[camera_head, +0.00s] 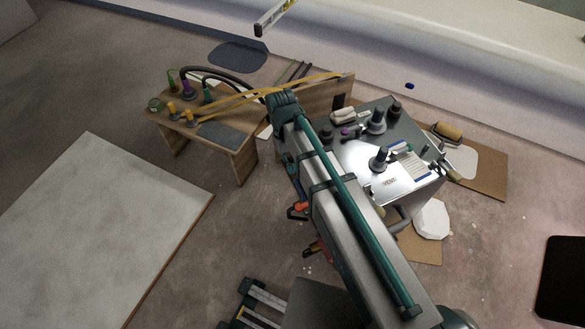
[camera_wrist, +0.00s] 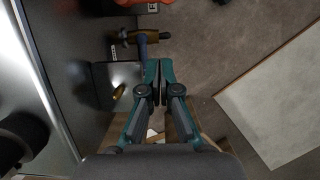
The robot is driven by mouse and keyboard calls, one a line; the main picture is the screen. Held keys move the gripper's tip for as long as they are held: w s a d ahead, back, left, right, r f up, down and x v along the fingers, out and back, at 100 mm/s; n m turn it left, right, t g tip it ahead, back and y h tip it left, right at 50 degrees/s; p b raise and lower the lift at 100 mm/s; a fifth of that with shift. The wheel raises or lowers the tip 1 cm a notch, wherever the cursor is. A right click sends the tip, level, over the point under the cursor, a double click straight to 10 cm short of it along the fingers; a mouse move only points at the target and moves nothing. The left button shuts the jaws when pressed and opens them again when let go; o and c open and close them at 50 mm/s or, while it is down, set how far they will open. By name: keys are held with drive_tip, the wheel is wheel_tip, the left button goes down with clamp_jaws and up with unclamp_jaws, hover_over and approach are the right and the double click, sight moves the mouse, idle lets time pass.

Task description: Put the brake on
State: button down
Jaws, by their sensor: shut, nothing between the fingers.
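No part is clearly marked as the brake. In the wrist view, my gripper (camera_wrist: 159,68) is shut and empty. Its fingertips are just below and right of a blue-purple lever-like piece (camera_wrist: 142,48) joined to a brass-coloured cylinder (camera_wrist: 129,37); I cannot tell whether they touch. Left of the fingers is a dark square plate (camera_wrist: 104,76) with a small brass knob (camera_wrist: 119,91). In the head view, a grey metal cabinet (camera_head: 425,198) carries several dark knobs (camera_head: 382,155) and labels. My arm crosses in front of the cabinet's left side, and my gripper is not clearly visible there.
A wooden bench (camera_head: 245,158) with cables and coloured connectors stands left of the cabinet. A pale board (camera_head: 95,225) lies on the floor at left.

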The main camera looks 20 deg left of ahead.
sight(307, 204)
drive_tip(key=s+d+f+b, duration=0.1)
drive_tip(key=s+d+f, duration=0.3)
drive_tip(key=f, duration=0.4)
drive_tip(key=shift+s, duration=0.35)
